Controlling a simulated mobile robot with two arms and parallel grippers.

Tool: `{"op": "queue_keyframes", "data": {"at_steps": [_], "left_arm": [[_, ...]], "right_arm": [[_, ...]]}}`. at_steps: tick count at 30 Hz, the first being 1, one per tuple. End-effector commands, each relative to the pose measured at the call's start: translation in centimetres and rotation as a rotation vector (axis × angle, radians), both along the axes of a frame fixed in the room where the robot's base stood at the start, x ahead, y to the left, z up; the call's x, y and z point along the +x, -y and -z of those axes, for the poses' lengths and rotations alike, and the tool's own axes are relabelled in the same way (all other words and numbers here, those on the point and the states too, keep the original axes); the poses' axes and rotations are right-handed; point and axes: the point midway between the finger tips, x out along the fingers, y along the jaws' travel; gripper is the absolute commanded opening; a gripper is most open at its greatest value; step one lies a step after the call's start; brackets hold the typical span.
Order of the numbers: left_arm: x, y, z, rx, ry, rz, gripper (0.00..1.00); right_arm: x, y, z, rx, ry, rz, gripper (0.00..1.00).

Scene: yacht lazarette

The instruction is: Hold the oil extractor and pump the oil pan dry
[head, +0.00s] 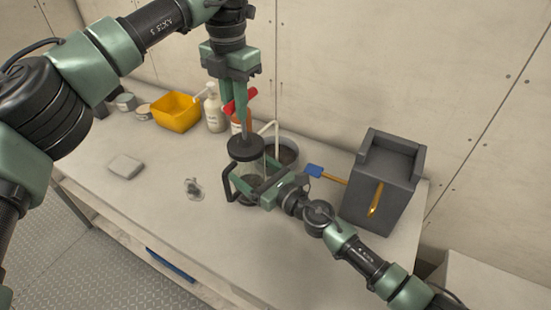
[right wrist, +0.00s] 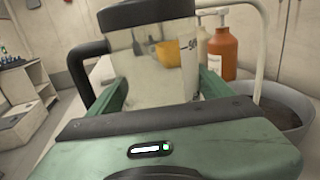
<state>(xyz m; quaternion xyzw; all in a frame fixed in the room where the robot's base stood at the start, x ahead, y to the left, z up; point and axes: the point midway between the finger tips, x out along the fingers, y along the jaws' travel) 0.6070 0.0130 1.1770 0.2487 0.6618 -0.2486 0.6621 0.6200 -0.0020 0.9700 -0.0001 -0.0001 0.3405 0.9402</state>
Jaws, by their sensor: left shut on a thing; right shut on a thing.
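The oil extractor is a clear cylinder with a black lid (head: 246,148) and a black side handle (head: 230,186), upright on the bench. Its clear body also shows in the right wrist view (right wrist: 150,70). My right gripper (head: 264,186) is shut around the extractor's body from the right. The grey oil pan (head: 294,146) stands just behind, with dark contents inside; a pale tube (head: 276,138) runs from the extractor into it. The oil level is hard to tell.
A dark grey box-like holder (head: 385,180) stands right, with a blue-ended yellow tool (head: 318,171) beside it. A yellow bin (head: 175,112) and white bottle (head: 214,110) stand behind left. A clear small item (head: 193,188) and a folded cloth (head: 125,166) lie left. The front bench is clear.

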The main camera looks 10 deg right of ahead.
Motion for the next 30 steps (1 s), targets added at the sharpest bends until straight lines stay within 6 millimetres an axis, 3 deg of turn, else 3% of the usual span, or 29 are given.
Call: {"op": "queue_keyframes", "data": {"at_steps": [7,30], "left_arm": [[-0.1,0.1,0.4,0.000,-0.001,0.002,0.00],[0.0,-0.1,5.2,0.002,-0.002,-0.001,0.00]], "right_arm": [[-0.1,-0.1,0.3,-0.002,-0.004,-0.003,0.24],[-0.2,-0.2,0.1,-0.001,-0.002,-0.005,0.24]]}}
